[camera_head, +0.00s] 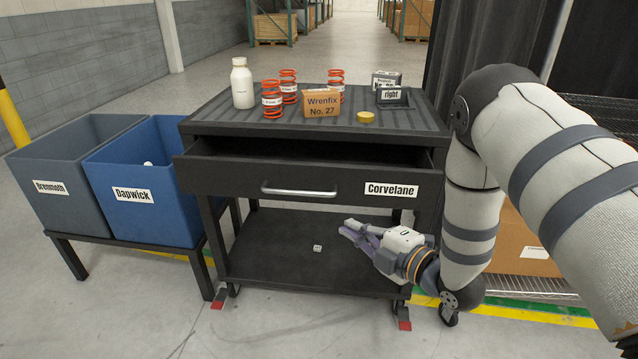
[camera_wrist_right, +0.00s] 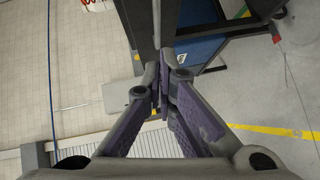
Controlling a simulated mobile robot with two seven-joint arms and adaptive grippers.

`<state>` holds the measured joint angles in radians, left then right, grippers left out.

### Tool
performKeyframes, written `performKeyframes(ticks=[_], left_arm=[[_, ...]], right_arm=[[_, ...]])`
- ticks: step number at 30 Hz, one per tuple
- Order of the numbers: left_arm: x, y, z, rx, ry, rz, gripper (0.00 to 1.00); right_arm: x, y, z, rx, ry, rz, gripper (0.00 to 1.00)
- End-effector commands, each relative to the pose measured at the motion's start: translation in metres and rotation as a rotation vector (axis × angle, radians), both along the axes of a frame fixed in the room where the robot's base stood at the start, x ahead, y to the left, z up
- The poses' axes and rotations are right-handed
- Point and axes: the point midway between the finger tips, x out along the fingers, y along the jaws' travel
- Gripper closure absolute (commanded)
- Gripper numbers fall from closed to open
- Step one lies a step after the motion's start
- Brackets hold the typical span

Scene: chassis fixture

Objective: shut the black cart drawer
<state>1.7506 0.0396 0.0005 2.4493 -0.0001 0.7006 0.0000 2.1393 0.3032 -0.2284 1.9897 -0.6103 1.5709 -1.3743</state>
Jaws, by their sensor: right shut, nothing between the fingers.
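The black cart (camera_head: 255,240) stands in the middle of the head view. Its drawer (camera_head: 230,179), with a silver handle (camera_head: 299,190) and a "Corvelane" label, is pulled partly out. A dark gap shows between its front and the cart top. My right gripper (camera_head: 347,230) is shut and empty, below the drawer front and right of the handle, in front of the lower shelf. Its fingers point left. In the right wrist view the closed fingertips (camera_wrist_right: 160,77) are near a dark bar; contact cannot be told. My left gripper is not in view.
On the cart top stand a white bottle (camera_head: 242,84), orange springs (camera_head: 271,98), a "Wrenfix" box (camera_head: 321,105), a yellow disc (camera_head: 365,117) and dark boxes (camera_head: 393,97).

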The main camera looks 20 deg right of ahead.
Motion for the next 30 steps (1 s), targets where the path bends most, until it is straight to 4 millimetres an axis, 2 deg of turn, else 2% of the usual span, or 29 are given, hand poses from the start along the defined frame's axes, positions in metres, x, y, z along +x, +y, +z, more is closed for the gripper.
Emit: performKeyframes(ticks=[5, 18, 24, 30], left_arm=[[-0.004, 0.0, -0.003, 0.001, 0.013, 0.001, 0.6], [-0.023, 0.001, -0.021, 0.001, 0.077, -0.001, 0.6], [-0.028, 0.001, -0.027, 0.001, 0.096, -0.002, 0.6], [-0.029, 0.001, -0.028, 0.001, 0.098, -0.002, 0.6]], right_arm=[[0.012, 0.002, 0.001, -0.016, -0.018, 0.008, 1.0], [0.1, 0.024, -0.016, -0.013, -0.012, 0.005, 1.0], [0.124, 0.007, -0.021, -0.012, -0.014, 0.006, 1.0], [0.131, 0.003, -0.02, -0.011, -0.016, 0.004, 1.0]])
